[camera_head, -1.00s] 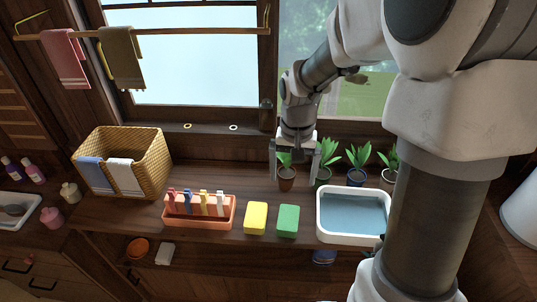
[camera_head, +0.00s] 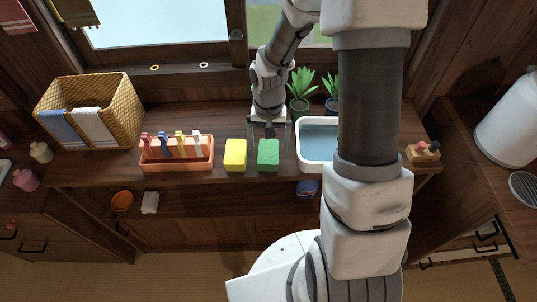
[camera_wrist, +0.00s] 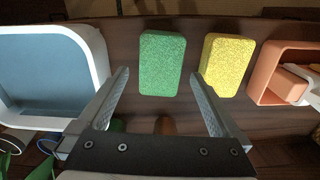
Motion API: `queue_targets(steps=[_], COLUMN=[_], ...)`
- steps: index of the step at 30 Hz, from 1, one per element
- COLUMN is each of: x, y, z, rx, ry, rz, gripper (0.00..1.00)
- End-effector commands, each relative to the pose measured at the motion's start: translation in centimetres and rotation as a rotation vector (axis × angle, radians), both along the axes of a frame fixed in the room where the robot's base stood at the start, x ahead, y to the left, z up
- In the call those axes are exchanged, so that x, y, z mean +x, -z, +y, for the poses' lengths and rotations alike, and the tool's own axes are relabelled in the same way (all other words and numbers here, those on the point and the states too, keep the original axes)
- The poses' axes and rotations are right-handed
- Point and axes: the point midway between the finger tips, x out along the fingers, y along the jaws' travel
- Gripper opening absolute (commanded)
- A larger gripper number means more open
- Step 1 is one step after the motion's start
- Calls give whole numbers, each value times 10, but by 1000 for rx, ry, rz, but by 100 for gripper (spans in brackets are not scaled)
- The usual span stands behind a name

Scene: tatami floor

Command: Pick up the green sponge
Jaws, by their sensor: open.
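The green sponge (camera_head: 268,155) lies on the wooden counter between the yellow sponge (camera_head: 235,155) and the white basin (camera_head: 305,160). My gripper (camera_head: 270,130) is just behind the green sponge in the head view, open and empty. In the wrist view the green sponge (camera_wrist: 161,64) lies ahead of my gripper (camera_wrist: 160,80), roughly between the lines of its two spread fingers. The right finger's tip is close to the yellow sponge (camera_wrist: 227,65) in that view; I cannot tell whether they touch.
An orange tray (camera_head: 178,163) with several coloured clips stands left of the yellow sponge. A wicker basket (camera_head: 95,105) with towels is at the far left. Potted plants (camera_head: 300,100) stand behind. The counter's front edge lies close before the sponges.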

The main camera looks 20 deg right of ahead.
Motion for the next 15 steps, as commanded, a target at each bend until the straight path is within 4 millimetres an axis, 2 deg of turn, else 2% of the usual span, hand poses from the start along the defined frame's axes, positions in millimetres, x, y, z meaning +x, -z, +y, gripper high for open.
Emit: queue_targets(steps=[1, 6, 15], x=[-2, -3, -2], y=[12, 35, 40], z=[1, 1, 1], rx=[1, 0, 0], ry=[-2, -1, -1], rz=[6, 3, 1], gripper=[100, 100, 100])
